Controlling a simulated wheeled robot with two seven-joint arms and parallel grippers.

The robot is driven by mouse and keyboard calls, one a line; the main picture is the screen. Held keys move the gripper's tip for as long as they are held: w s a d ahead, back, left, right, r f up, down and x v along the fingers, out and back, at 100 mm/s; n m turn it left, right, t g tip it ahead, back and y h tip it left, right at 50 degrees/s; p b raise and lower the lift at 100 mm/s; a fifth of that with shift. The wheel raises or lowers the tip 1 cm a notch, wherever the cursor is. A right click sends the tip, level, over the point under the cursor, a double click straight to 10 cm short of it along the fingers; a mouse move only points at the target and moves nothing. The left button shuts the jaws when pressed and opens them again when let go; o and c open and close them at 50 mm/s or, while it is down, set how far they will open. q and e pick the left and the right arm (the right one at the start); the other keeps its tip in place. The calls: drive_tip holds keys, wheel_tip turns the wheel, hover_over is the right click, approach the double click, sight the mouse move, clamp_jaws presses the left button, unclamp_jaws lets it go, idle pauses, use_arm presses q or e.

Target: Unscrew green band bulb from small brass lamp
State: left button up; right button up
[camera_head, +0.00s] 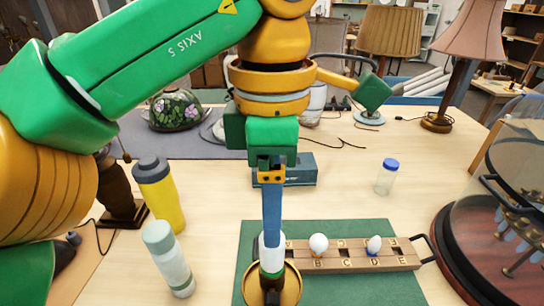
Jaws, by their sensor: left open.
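The small brass lamp (289,284) stands at the front edge of the green mat, at the bottom of the view. My right gripper is not in view.
A yellow bottle (160,195) and a pale bottle (168,260) stand left. A blue-capped jar (386,178) and a glass case (500,215) are right.

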sight(272, 257)
use_arm(q)
drive_tip(key=f, duration=0.2)
drive_tip(key=s+f, duration=0.1)
drive_tip(key=f, duration=0.1)
drive_tip(key=s+f, duration=0.1)
drive_tip(key=f, duration=0.1)
drive_tip(key=shift+s+b, duration=0.15)
drive_tip(key=shift+b, duration=0.25)
drive_tip(key=shift+w+f, duration=0.35)
drive_tip(key=shift+w, duration=0.25)
drive_tip(key=shift+s+r, duration=0.1)
drive_tip(key=shift+s, duration=0.2)
clamp_jaws()
drive_tip(key=c, duration=0.7)
unclamp_jaws()
drive_tip(key=shift+w, duration=0.1)
drive_tip(key=shift+c, duration=0.2)
clamp_jaws()
drive_tip(key=n, duration=0.3)
drive_tip(key=shift+n+b, duration=0.3)
drive_tip(key=shift+b, duration=0.1)
drive_tip(key=shift+n, duration=2.2)
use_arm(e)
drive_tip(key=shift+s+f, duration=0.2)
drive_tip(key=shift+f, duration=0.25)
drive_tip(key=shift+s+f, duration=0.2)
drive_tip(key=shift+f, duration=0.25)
